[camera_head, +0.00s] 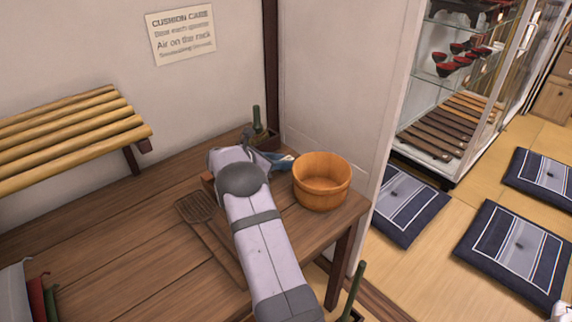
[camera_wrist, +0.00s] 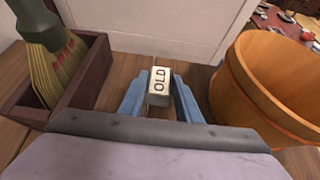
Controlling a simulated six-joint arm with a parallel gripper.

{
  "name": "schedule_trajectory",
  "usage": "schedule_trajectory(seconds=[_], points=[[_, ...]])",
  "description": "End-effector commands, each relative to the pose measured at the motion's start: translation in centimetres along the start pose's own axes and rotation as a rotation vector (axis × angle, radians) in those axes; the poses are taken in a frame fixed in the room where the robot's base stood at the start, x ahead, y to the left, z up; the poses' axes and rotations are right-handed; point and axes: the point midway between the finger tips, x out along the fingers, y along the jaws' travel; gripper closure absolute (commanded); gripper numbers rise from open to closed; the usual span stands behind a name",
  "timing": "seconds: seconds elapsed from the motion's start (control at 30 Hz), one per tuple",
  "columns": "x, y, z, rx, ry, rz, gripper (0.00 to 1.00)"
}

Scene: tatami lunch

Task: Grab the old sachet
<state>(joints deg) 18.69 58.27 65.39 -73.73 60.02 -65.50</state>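The old sachet (camera_wrist: 159,82) is a small pale block with "OLD" in dark letters on its face. In the wrist view it sits between the two blue fingertips of my gripper (camera_wrist: 161,88). The fingers stand apart, one on each side of it, very close to its sides. I cannot tell whether they press on it or only surround it. In the head view my gripper (camera_head: 281,164) shows as a bit of blue beside the wooden tub, and the sachet is hidden there.
The round wooden tub (camera_wrist: 262,92) is close on the right of my gripper; it also shows in the head view (camera_head: 321,182). A dark wooden box (camera_wrist: 88,88) holding a green-handled brush (camera_wrist: 55,60) is close on the left. A white wall panel (camera_wrist: 165,28) rises behind.

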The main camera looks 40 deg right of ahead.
Motion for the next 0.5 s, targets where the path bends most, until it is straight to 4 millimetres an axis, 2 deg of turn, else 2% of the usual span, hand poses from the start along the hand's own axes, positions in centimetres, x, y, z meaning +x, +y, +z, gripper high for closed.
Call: schedule_trajectory(seconds=[0.3,0.5], points=[[-0.1,0.0,0.1,0.0,0.001,-0.001,0.9],[-0.9,0.0,1.6,0.003,0.0,0.001,0.9]])
